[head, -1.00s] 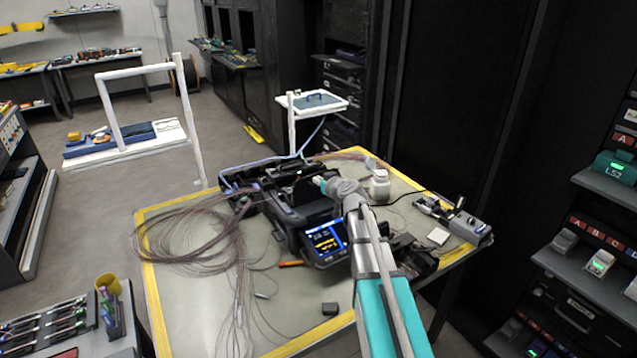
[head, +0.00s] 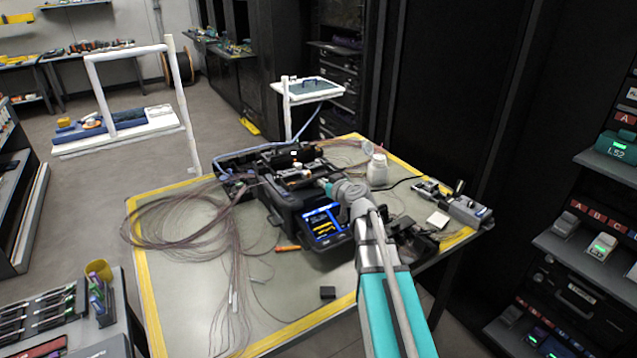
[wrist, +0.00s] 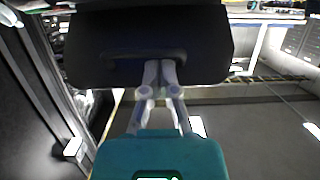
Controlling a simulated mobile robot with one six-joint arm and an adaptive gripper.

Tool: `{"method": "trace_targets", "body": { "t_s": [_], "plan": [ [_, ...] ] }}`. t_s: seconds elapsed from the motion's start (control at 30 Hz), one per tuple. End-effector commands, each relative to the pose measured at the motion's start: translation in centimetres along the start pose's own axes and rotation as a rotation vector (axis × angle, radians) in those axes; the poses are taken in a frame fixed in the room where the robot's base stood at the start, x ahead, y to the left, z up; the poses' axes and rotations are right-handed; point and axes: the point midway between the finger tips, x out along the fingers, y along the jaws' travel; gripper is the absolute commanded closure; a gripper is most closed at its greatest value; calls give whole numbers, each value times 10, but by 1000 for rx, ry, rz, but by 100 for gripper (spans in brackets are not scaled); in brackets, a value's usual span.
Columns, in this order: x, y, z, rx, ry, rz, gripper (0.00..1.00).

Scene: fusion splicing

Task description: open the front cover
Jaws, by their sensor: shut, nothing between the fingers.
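The fusion splicer (head: 283,205) is a dark box on the table, its lit blue screen (head: 322,224) facing the front. Pale and metallic inner parts (head: 295,173) show on its top, so the top looks uncovered there. I cannot clearly make out the front cover in the head view. In the wrist view a broad dark panel with a raised lip (wrist: 118,55), possibly that cover, fills the upper middle. My gripper (wrist: 161,66) is shut and empty, its fingertips at the panel's lip; I cannot tell whether they touch. In the head view my gripper (head: 326,186) is at the splicer's right side.
Loose fibre coils (head: 165,222) spread over the left of the yellow-edged table (head: 185,315). A white bottle (head: 377,170) stands behind my arm. Small devices (head: 462,210) sit at the right edge. The front left of the table is mostly clear.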

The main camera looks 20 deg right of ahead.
Motion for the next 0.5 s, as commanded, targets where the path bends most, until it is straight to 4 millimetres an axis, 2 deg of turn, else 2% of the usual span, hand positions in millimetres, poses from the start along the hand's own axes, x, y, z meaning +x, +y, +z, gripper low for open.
{"method": "trace_targets", "body": {
  "t_s": [0.13,0.5],
  "plan": [
    [0,0,7,0,0,0,100],
    [-1,-1,8,0,0,-1,100]
  ]
}}
